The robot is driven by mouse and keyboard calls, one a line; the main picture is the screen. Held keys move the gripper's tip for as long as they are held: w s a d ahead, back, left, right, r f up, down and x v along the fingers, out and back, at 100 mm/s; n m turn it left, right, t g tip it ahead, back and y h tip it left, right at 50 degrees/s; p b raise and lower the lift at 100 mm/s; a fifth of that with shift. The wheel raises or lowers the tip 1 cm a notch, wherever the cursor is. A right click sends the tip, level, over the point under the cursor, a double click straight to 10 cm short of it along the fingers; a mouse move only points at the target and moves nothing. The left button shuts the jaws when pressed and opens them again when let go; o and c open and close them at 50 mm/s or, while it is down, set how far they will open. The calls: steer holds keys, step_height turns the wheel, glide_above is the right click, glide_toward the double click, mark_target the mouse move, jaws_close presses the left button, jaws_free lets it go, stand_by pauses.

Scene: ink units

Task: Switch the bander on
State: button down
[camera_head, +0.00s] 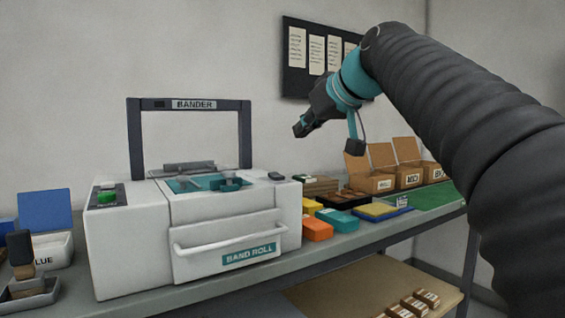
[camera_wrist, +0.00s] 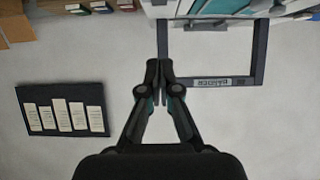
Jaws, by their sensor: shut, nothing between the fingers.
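The bander (camera_head: 225,212) is a white machine on the grey bench, with a dark arch (camera_head: 191,104) labelled BANDER over its top and a front drawer labelled BAND ROLL. A green switch (camera_head: 107,197) sits on a dark plate at its top left; its label is too small to read. My gripper (camera_head: 299,130) is shut and empty, in the air right of the arch and above the bench. In the wrist view my gripper (camera_wrist: 160,64) shows shut fingers against the wall, beside the arch (camera_wrist: 262,62), which appears upside down. The switch is not seen there.
Coloured ink boxes (camera_head: 317,228) and open cardboard boxes (camera_head: 371,182) stand right of the bander. A glue box (camera_head: 52,250) and a small tray (camera_head: 30,293) are at its left. A notice board (camera_head: 297,58) hangs on the wall behind. Air above the bander's left side is clear.

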glide_above(274, 173)
steer(key=s+d, duration=0.2)
steer(key=f, duration=0.5)
steer(key=shift+s+a, duration=0.15)
steer(key=shift+a, duration=0.1)
steer(key=shift+w+a+f, duration=0.1)
steer(key=shift+w+f, duration=0.1)
steer(key=shift+f, duration=1)
steer(key=shift+w+a+f, duration=0.15)
steer(key=shift+w+f, duration=0.05)
steer(key=shift+f, duration=0.5)
steer(key=shift+w+a+f+b, duration=0.1)
steer(key=shift+w+f+b, duration=0.05)
steer(key=shift+f+b, duration=0.25)
steer(key=shift+r, duration=0.15)
steer(key=shift+w+a, duration=0.1)
steer(key=shift+w, duration=0.05)
steer(key=shift+w+a+r+p, duration=0.2)
steer(key=shift+w+a+p, duration=0.15)
steer(key=shift+w+p, duration=0.3)
